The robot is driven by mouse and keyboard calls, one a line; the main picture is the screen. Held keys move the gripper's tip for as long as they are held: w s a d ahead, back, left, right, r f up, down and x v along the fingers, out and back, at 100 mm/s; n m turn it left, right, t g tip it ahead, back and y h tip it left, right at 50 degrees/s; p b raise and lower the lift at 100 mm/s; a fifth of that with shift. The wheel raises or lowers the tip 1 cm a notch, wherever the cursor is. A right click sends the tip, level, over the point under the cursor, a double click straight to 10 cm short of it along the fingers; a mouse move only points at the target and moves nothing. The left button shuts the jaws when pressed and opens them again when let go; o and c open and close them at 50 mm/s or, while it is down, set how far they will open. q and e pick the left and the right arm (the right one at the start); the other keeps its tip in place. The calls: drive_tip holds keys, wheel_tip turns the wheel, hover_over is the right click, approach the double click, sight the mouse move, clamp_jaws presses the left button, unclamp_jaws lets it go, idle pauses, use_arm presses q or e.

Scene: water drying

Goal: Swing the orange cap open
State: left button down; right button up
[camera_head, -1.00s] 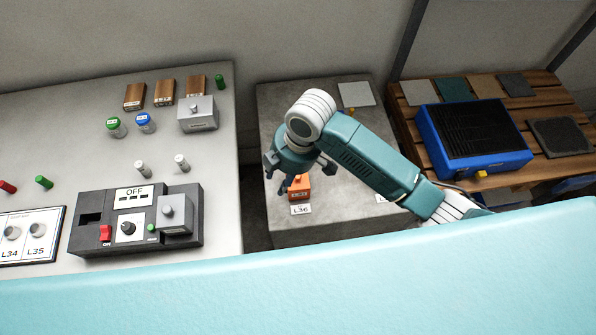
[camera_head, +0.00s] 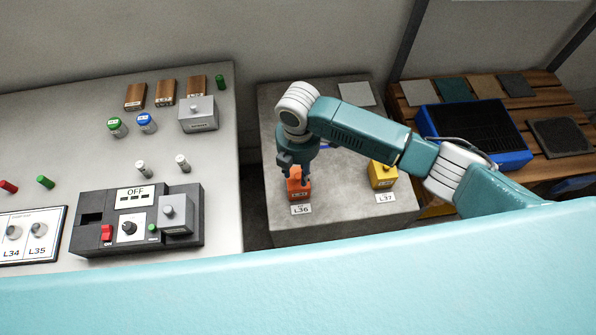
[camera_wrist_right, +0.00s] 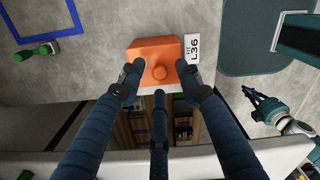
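The orange cap (camera_head: 298,188) is a small block with a round knob, behind the L36 label on the grey table. In the right wrist view the orange cap (camera_wrist_right: 160,57) looks shut, its knob facing the camera. My right gripper (camera_head: 295,170) is over the cap's far side in the head view and hides part of it. In the wrist view the right gripper's fingers (camera_wrist_right: 160,84) are spread around the knob with gaps; contact with the block cannot be told. My left gripper (camera_wrist_right: 266,107) seems to show small at the wrist view's right; its fingers are unclear.
A yellow block (camera_head: 382,175) with label L37 stands right of the orange cap. A blue outline (camera_wrist_right: 77,15) marks the grey table. The control panel (camera_head: 90,245) is on the left bench; a blue box (camera_head: 517,158) is on the wooden rack at right.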

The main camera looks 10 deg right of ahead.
drive_tip(key=shift+f, duration=0.85)
clamp_jaws()
drive_tip(key=shift+w+r, duration=0.25)
drive_tip(key=shift+w, duration=0.1)
